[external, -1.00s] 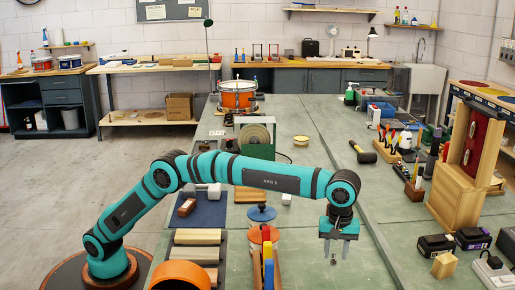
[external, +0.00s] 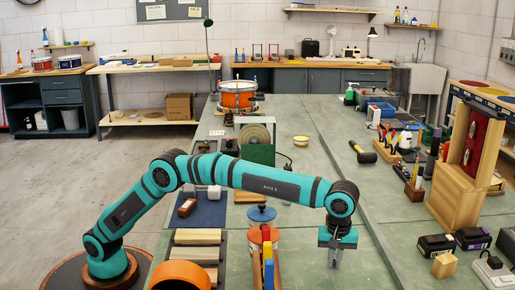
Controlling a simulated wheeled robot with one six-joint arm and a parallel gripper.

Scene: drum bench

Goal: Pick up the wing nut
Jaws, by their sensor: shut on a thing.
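My gripper (external: 335,262) hangs straight down over the green bench top (external: 390,262), right of the wooden block with coloured strips. Its fingers are closed together, low over the bench. The wing nut is not visible now; it is hidden at the fingertips, where the jaws are shut on it. I cannot tell whether it touches the bench.
Batteries (external: 436,246) and a wooden cabinet (external: 458,200) stand at the right. A mallet (external: 362,152) lies further back. The bench around my gripper is clear.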

